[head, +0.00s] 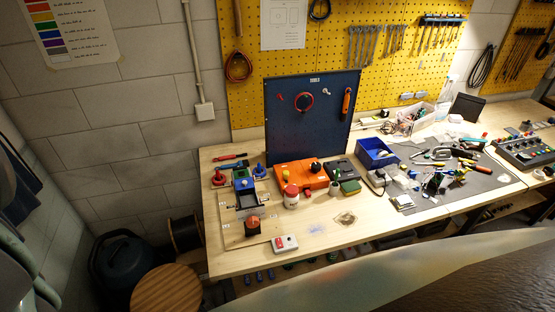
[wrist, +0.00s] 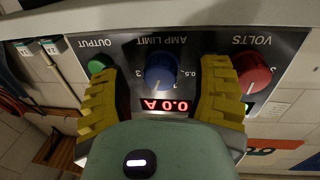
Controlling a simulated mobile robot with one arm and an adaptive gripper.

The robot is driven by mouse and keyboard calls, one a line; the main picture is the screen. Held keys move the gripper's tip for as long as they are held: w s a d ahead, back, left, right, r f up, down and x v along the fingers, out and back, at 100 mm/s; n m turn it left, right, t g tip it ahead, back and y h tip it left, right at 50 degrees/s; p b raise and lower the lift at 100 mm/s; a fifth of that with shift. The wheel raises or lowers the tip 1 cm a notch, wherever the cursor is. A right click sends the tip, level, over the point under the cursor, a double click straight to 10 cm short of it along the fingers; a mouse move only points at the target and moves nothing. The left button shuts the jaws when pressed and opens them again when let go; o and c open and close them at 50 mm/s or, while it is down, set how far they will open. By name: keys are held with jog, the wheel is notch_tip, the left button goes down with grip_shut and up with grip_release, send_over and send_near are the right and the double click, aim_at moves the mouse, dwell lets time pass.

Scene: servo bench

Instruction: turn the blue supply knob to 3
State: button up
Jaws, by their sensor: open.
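In the wrist view the supply panel appears upside down. The blue knob (wrist: 161,71), labelled AMP LIMIT, sits in its middle, with a 3 at its left, a 1 below it and 0.5 at its right. I cannot clearly tell where its pointer stands. My gripper (wrist: 160,78) is open, its yellow ribbed fingers on either side of the blue knob with visible gaps, apart from it in the picture. The red display (wrist: 168,105) below the knob reads 0.0 A. In the head view I cannot make out the gripper or this knob.
A red VOLTS knob (wrist: 252,73) is close to the right finger, and a green OUTPUT button (wrist: 98,66) is close to the left finger. In the head view the wooden bench (head: 235,262) carries a blue bin (head: 364,151), an orange box (head: 292,178) and scattered tools.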

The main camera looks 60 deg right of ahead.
jog(key=shift+d, duration=0.1)
jog(key=shift+c, duration=0.3)
grip_shut()
